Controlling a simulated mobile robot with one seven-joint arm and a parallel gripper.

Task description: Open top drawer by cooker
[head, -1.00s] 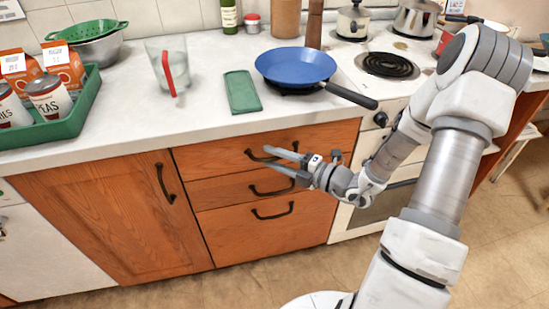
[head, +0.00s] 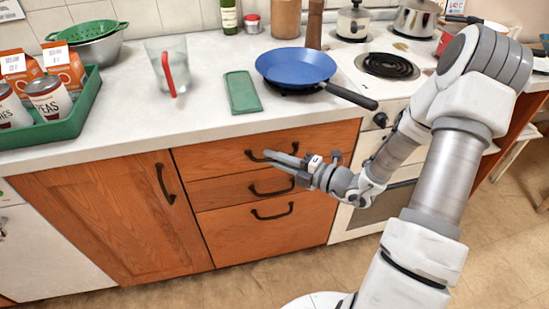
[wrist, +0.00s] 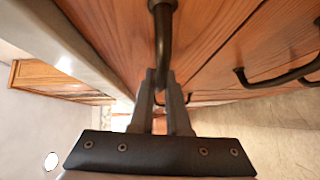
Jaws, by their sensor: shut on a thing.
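The top drawer (head: 212,156) is a brown wooden front under the counter, left of the cooker (head: 372,150). It looks shut, flush with the fronts below. Its dark bow handle (head: 252,155) is partly hidden behind my fingers. My gripper (head: 268,157) is at this handle, coming from the right, with its fingers close together. In the wrist view, the handle (wrist: 163,35) runs down between the fingertips of my gripper (wrist: 161,80), which are shut on it.
Two lower drawers with dark handles (head: 271,211) sit below, and a cupboard door (head: 105,215) is to the left. The counter edge (head: 215,132) overhangs just above. The blue pan's handle (head: 350,96) sticks out toward the cooker's front. The floor before the drawers is clear.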

